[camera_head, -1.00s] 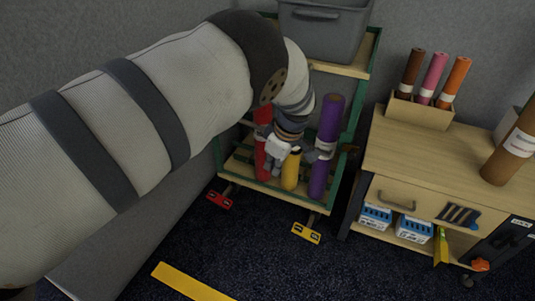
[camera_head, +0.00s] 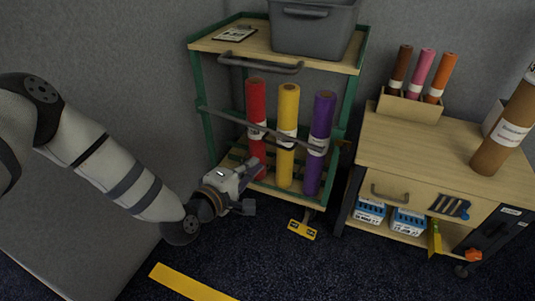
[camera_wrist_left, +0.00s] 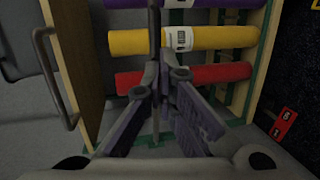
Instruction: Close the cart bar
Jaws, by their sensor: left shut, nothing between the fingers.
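The cart (camera_head: 203,135) has a green frame and wooden shelves and stands against the grey wall. Its grey bar (camera_head: 226,117) runs from the left post across the front of red, yellow and purple rolls, its right end near the purple roll and right post. I cannot tell whether that end is latched. In the left wrist view the bar (camera_wrist_left: 154,35) crosses the rolls. My left gripper (camera_head: 250,191) is shut and empty, low in front of the cart, below the bar and near the red roll's base; its fingers (camera_wrist_left: 165,82) show in the wrist view. My right gripper is not in view.
A grey bin (camera_head: 315,30) and clipboard (camera_head: 235,34) sit on the cart's top shelf, above a grey handle (camera_head: 260,66). A yellow pedal (camera_head: 302,229) sticks out below. A wooden cabinet (camera_head: 440,150) stands close on the right. The dark floor in front is clear.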

